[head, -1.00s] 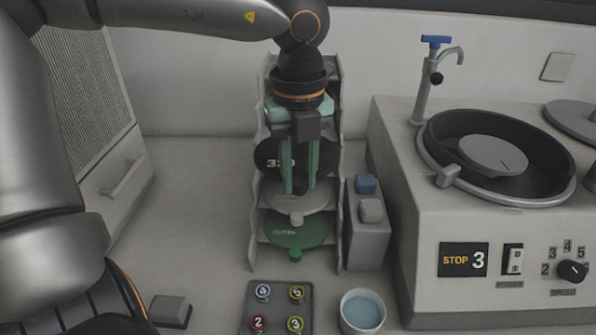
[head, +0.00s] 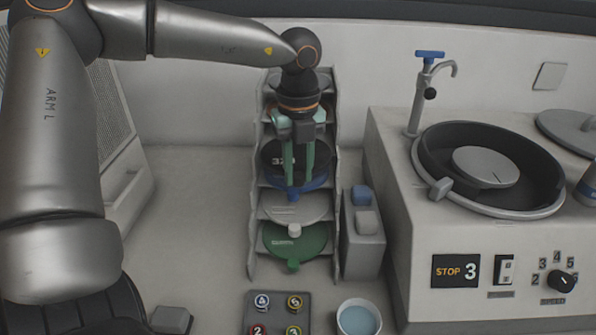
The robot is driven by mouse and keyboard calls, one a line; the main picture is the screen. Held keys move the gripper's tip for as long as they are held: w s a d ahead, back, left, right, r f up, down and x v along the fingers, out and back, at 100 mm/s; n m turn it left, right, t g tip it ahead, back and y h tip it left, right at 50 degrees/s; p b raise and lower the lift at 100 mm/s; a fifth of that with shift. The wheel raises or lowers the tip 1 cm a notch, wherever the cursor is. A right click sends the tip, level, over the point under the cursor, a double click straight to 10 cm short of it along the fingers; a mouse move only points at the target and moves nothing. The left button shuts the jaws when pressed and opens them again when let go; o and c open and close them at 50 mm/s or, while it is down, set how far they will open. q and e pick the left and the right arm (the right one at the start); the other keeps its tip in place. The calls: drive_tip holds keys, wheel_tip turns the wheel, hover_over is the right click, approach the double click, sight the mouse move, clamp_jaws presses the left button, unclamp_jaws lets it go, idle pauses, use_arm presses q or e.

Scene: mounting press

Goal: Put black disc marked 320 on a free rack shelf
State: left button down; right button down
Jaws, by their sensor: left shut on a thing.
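The black disc marked 320 (head: 272,158) is in the grip of my left gripper (head: 298,184), whose green fingers are shut on it. The disc is between the side walls of the rack (head: 255,225), partly hidden by the fingers. A blue disc (head: 307,183) shows just below it. I cannot tell whether the two touch. Lower in the rack lie a grey disc (head: 280,208) and a green disc (head: 285,241), each with a tab at the front. The upper shelves are largely hidden by my left wrist. My right gripper is not in view.
Right of the rack stands a grey holder with a blue block (head: 361,195) and a grey block (head: 367,222). A polishing machine (head: 395,190) stands further right. In front are a tray of numbered pieces (head: 279,312) and a cup of blue liquid (head: 358,320). The bench left of the rack is clear.

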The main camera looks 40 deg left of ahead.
sight(300, 155)
use_arm(q)
drive_tip(key=w+a+p, duration=0.3)
drive_tip(key=w+a, duration=0.1)
drive_tip(key=w, duration=0.1)
drive_tip(key=shift+w+a+r+p, duration=0.1)
drive_tip(key=shift+w+a+p, duration=0.25)
drive_tip(key=shift+w+a+f+b, duration=0.1)
drive_tip(key=shift+w+f+b, duration=0.05)
drive_tip(key=shift+f+b, duration=0.55)
drive_tip(key=shift+b, duration=0.7)
idle(0.7)
drive_tip(key=c, duration=0.6)
unclamp_jaws()
drive_tip(key=shift+o, duration=0.2)
wheel_tip(300, 155, up, 13)
drive_tip(key=shift+f, duration=0.2)
drive_tip(key=shift+f, duration=0.1)
